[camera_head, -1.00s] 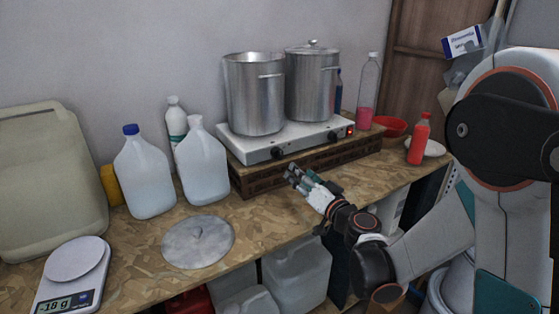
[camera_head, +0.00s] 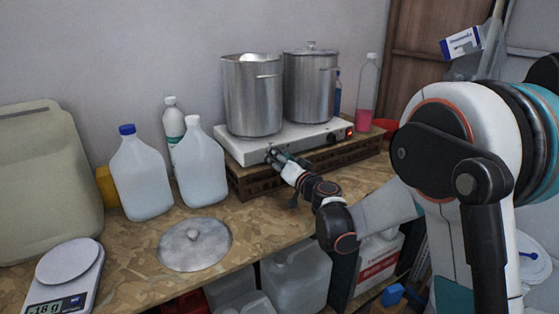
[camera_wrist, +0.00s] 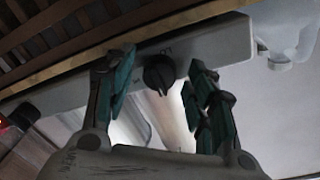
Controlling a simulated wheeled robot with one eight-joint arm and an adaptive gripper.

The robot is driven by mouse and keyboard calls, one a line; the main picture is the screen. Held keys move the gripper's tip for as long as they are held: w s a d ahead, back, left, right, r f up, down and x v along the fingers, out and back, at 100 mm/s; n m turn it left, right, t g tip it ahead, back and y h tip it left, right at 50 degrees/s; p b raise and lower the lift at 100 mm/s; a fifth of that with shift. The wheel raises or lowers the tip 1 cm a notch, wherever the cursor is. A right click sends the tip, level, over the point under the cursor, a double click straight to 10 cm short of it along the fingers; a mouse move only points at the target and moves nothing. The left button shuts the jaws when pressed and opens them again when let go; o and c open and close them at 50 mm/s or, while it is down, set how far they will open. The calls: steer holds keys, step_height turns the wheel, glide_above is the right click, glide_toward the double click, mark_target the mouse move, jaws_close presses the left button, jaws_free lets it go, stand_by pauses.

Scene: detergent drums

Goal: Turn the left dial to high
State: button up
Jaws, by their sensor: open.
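A white hotplate (camera_head: 238,147) with two dials on its front face stands on a wooden crate. The left dial is hidden behind my gripper in the head view. In the wrist view the black dial (camera_wrist: 159,73) sits between my gripper's two fingers, with a pointer ridge on its face; its labels are too blurred to read. My gripper (camera_head: 273,154) is open around the dial, with a gap showing on both sides (camera_wrist: 160,88). The right dial (camera_head: 333,138) is near a lit red switch (camera_head: 349,132).
Two steel pots (camera_head: 252,95) (camera_head: 311,85) stand on the hotplate. Clear jugs (camera_head: 201,165) (camera_head: 141,175) stand to its left. A metal lid (camera_head: 195,245) and a scale (camera_head: 68,270) lie in front. The wooden crate (camera_head: 345,152) lies under the hotplate.

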steer(key=shift+c, duration=0.5)
steer(key=c, duration=1)
steer(key=shift+o, duration=0.2)
steer(key=shift+m, duration=0.3)
steer(key=shift+r+m+g+p, duration=0.1)
steer(key=shift+m+g+p, duration=0.1)
steer(key=shift+m, duration=2.95)
steer(key=shift+r+m+g+p, duration=0.1)
steer(key=shift+m+g+p, duration=0.1)
steer(key=shift+m, duration=2.95)
